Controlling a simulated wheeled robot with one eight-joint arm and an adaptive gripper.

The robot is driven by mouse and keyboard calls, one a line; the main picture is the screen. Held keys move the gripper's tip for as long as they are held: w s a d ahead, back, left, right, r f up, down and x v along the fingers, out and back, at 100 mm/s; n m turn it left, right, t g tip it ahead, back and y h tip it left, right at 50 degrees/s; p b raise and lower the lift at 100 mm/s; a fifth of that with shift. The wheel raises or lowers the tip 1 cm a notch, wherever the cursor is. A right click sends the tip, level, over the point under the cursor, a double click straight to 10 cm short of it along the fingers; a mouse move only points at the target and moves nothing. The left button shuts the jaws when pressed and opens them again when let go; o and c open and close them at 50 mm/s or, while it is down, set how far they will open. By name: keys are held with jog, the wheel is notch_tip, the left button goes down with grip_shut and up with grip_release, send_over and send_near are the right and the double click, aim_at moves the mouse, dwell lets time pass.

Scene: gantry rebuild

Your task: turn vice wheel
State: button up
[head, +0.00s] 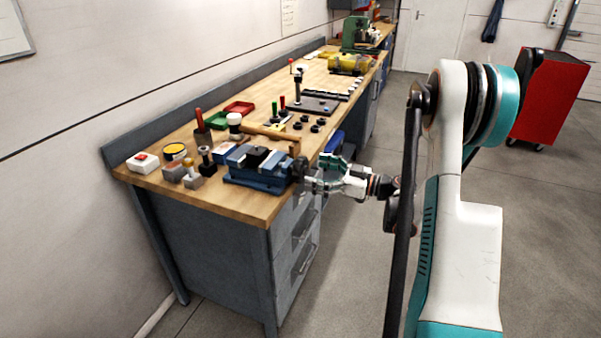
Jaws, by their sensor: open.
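A blue vice (258,167) sits near the front right corner of the wooden workbench, its dark jaws on top. Its wheel (299,168) is at the vice's right end, by the bench edge, small and dark and partly hidden by my gripper. My gripper (312,178) is open, with its fingers at the wheel, pointing left from beyond the bench's right edge. I cannot tell from this view whether the fingers touch the wheel or only stand beside it.
Drawers (300,235) lie below. A red cabinet (550,98) stands at right; floor between is clear.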

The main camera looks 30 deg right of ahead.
aim_at(304, 169)
jog(key=shift+b+x, duration=0.6)
jog(key=shift+x, duration=2.2)
jog(key=shift+c, duration=0.6)
jog(key=c, duration=1)
